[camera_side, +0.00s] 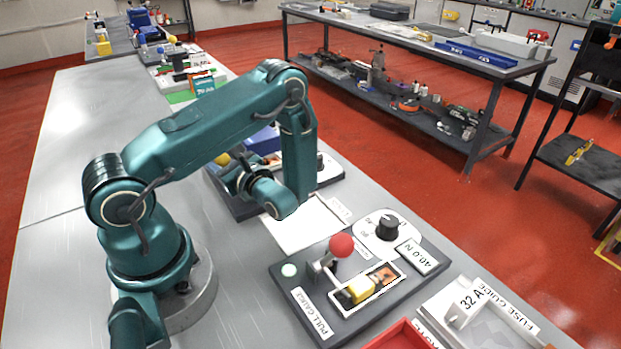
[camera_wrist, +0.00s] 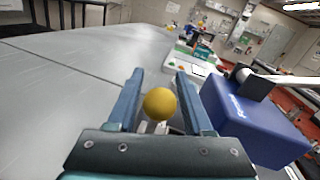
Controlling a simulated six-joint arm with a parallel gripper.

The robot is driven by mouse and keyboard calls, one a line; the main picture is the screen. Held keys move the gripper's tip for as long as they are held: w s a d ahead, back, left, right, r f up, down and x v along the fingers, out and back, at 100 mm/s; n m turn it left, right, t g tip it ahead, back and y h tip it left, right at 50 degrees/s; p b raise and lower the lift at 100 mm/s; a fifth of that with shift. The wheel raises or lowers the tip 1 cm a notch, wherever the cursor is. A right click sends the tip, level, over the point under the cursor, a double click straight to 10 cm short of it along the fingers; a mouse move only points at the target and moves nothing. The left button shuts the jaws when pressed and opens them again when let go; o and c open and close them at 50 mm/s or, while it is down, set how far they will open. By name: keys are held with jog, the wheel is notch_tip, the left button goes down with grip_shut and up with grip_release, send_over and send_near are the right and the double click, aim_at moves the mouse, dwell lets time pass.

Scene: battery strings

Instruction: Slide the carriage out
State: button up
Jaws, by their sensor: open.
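A yellow ball knob (camera_wrist: 160,104) shows between the two fingers of my gripper (camera_wrist: 158,76) in the wrist view. The fingers are open, one on each side of it, with visible gaps. The knob's lower mount is mostly hidden by my gripper. In the side view the yellow knob (camera_side: 222,159) is partly visible beside my gripper (camera_side: 232,176), at the far dark board (camera_side: 246,210). A blue housing (camera_wrist: 252,122) stands right of the fingers in the wrist view. My arm covers much of this board in the side view, and I cannot make out the carriage clearly.
A nearer board (camera_side: 290,283) marked PULL GAUGE carries a red ball knob (camera_side: 341,245), a black dial (camera_side: 388,227) and a yellow block (camera_side: 360,289) in a slot. A fuse guide tray (camera_side: 520,340) is at lower right. The bench left of the knob is bare.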

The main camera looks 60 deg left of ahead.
grip_shut()
dwell(1.5)
